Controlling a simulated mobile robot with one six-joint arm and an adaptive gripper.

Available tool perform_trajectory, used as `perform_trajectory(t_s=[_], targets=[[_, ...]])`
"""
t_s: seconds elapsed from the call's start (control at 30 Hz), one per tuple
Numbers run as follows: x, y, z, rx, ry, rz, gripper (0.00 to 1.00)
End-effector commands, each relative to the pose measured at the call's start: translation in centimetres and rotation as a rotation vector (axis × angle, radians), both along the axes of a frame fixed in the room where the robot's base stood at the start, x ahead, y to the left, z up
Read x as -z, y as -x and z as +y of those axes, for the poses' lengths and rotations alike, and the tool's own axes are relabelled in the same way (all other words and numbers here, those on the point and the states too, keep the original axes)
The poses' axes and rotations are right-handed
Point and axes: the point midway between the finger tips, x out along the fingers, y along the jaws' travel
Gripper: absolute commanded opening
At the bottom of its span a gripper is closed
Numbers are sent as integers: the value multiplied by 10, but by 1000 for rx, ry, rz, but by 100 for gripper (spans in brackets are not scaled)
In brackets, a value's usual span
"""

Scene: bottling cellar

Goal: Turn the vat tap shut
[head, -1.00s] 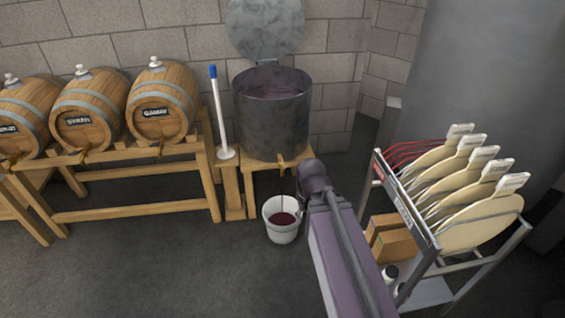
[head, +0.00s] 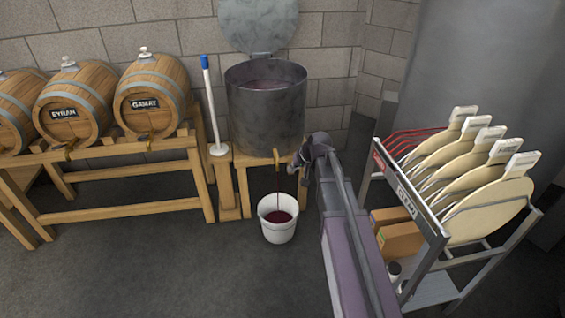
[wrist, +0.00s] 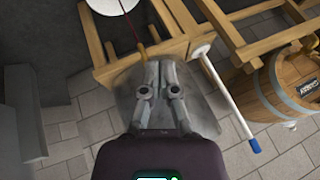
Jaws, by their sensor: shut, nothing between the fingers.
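The grey metal vat (head: 265,120) stands on a low wooden stand with its lid raised. Its brass-coloured tap (head: 276,156) sits low on the front. A thin dark red stream (head: 279,184) runs from the tap into a white bucket (head: 278,232), which holds red liquid. My gripper (head: 297,160) is just right of the tap in the head view; whether it touches cannot be told. In the wrist view my gripper (wrist: 160,62) is shut and empty, in front of the vat (wrist: 205,112).
Barrels (head: 150,95) lie on a wooden rack (head: 125,211) at left. A blue-tipped white pole (head: 210,110) stands between rack and vat. A metal cart (head: 408,200) with pale discs (head: 485,210) and boxes (head: 400,240) is close on the right. Floor before the bucket is clear.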

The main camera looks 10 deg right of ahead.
Motion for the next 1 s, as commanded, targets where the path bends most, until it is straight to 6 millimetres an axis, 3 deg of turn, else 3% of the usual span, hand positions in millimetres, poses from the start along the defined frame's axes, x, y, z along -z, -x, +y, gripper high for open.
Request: perform_trajectory(t_s=[0.03, 0.2, 0.4, 0.6, 1.0], targets=[[10, -25, -8, 17, -26, -36, 0], [14, -81, -30, 76, -108, -153, 0], [14, -124, -53, 136, -172, -254, 0], [12, -141, -64, 164, -198, -295, 0], [11, -142, -65, 166, -200, -300, 0]])
